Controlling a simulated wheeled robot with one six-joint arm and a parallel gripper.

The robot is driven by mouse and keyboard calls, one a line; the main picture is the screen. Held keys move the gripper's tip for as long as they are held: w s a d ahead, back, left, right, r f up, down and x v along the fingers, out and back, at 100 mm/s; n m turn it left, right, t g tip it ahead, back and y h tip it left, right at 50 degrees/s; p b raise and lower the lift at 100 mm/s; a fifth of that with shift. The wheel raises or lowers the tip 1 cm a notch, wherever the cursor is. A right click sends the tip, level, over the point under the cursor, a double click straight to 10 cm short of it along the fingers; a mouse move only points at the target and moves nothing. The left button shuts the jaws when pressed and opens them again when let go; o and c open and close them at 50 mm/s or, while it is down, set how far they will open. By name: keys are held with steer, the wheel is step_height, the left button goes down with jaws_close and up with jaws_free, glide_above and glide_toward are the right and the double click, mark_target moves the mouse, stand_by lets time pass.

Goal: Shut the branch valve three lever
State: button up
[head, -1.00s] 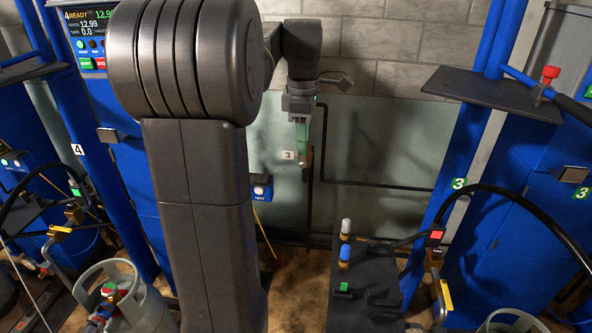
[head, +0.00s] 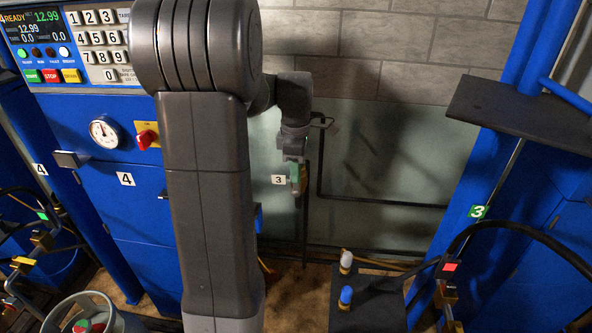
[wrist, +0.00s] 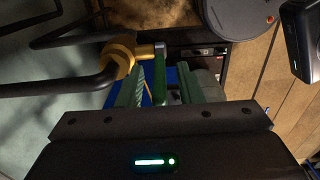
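The number 3 label (head: 279,180) is on the pale wall panel, with a brass valve (head: 303,180) just right of it. My gripper (head: 294,168) points down at this valve and hides part of it. In the wrist view the brass valve body (wrist: 118,56) sits on a dark pipe, and its green-sleeved lever (wrist: 160,80) reaches between my two green fingers. My gripper (wrist: 161,88) is open, with a finger on each side of the lever and gaps visible. The lever's exact angle to the pipe is hard to tell.
Dark pipes (head: 320,165) run along the wall panel. A blue scale cabinet (head: 125,225) with a keypad and gauge stands at left. A dark shelf (head: 520,112) juts out at right. A black platform (head: 365,300) with a blue-topped fitting (head: 346,296) stands low in front.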

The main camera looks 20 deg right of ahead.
steer(key=shift+f, duration=0.6)
jaws_close()
